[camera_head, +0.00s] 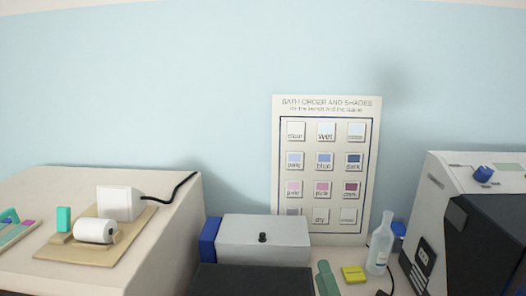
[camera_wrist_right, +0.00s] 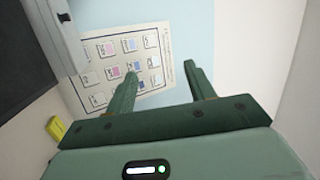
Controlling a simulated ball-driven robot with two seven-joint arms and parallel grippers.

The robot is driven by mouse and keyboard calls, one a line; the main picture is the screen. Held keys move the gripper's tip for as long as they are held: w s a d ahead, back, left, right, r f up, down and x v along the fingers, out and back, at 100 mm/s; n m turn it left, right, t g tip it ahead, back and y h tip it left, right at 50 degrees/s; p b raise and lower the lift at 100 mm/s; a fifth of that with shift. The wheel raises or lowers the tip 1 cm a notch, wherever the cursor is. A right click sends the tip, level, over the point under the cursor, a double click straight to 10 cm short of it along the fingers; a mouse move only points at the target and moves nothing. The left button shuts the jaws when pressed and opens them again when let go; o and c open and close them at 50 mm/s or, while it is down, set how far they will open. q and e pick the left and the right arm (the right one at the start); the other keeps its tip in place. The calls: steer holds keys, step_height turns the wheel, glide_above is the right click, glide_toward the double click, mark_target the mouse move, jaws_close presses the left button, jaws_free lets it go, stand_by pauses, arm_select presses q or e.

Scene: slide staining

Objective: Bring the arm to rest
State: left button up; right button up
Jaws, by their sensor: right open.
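My right gripper (camera_wrist_right: 160,68) shows in the right wrist view, its two green fingers spread apart with nothing between them. Behind the fingers is the wall chart (camera_wrist_right: 100,75) of coloured squares, seen tilted. The chart (camera_head: 277,170) stands upright against the blue wall in the head view. A small green upright piece (camera_head: 326,280) shows at the bottom edge of the head view; I cannot tell whether it is one of my fingers. My left gripper is not in view.
A grey-white box with a black knob (camera_head: 262,238) stands below the chart. A yellow block (camera_head: 353,274) and a clear bottle (camera_head: 380,245) are to its right, before a dark-fronted machine (camera_head: 485,235). At left, a raised surface (camera_head: 165,220) bears a white device (camera_head: 119,203).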

steer(key=s+d+f+n+g+y, duration=0.1)
steer(key=s+f+n+g, duration=0.75)
steer(key=n, duration=0.65)
steer(key=s+d+f+n+g+h, duration=0.3)
steer(key=s+d+f+h, duration=0.2)
steer(key=d, duration=0.3)
steer(key=s+d+f+n+g+h, duration=0.35)
steer(key=s+d+h, duration=0.2)
steer(key=d, duration=0.35)
steer(key=s+a+f+g+y+b, duration=0.2)
steer(key=f+b, duration=0.1)
steer(key=f, duration=1.2)
steer(key=s+a+f+g+y+b, duration=0.1)
steer(key=s+a+f+y+b, duration=0.15)
steer(key=f, duration=1.25)
steer(key=s+f+m+g+b, duration=0.3)
steer(key=s+f+m+b, duration=0.1)
steer(key=s+f, duration=1.6)
steer(key=shift+f+y+b, duration=0.3)
steer(key=shift+f+y, duration=0.1)
steer(key=shift+f, duration=0.2)
